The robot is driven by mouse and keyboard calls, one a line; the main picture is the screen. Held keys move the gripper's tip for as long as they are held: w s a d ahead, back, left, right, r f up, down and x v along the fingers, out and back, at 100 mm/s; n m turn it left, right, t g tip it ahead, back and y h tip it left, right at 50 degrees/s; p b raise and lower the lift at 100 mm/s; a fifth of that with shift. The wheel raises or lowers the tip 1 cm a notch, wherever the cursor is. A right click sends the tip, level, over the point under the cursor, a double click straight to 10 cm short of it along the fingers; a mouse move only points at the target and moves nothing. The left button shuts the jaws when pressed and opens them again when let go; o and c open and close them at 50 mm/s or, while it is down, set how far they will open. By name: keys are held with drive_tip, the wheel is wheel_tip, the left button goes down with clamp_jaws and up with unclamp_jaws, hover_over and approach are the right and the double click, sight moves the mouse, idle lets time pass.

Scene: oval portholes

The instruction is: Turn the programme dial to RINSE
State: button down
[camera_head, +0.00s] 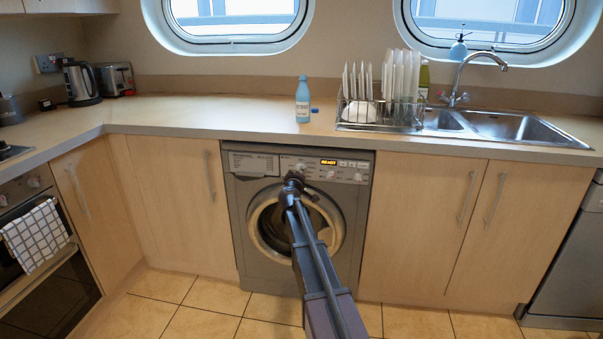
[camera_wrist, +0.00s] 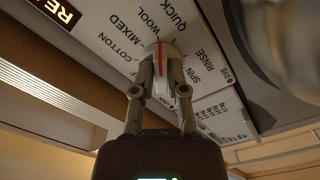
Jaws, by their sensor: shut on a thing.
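The washing machine (camera_head: 243,225) stands under the counter, and my gripper (camera_head: 292,178) is at its control panel. The programme dial (camera_wrist: 160,47) is pale with a red pointer line. Words around it read COTTON, MIXED, WOOL, QUICK, RINSE (camera_wrist: 206,62) and SPIN. In the head view my gripper hides the dial.
The lit display (camera_head: 328,162) reads READY. The machine's round door is below the panel, partly behind my arm. A blue bottle (camera_head: 303,104) and a dish rack (camera_head: 380,115) stand on the counter above. The tiled floor in front is clear.

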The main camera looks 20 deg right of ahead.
drive_tip(key=m, duration=0.1)
drive_tip(key=w+m, duration=0.1)
drive_tip(key=m, duration=0.2)
drive_tip(key=shift+w+d+r+m, duration=0.1)
drive_tip(key=shift+w+d+m, duration=0.1)
drive_tip(key=shift+d+m, duration=0.1)
drive_tip(key=m, duration=0.3)
drive_tip(key=shift+m, duration=0.3)
drive_tip(key=m, duration=0.3)
drive_tip(key=shift+m, duration=2.1)
drive_tip(key=c, duration=0.6)
unclamp_jaws()
drive_tip(key=shift+r, duration=0.1)
drive_tip(key=o, duration=0.5)
drive_tip(key=shift+s, duration=0.15)
drive_tip(key=shift+s+a+f, duration=0.2)
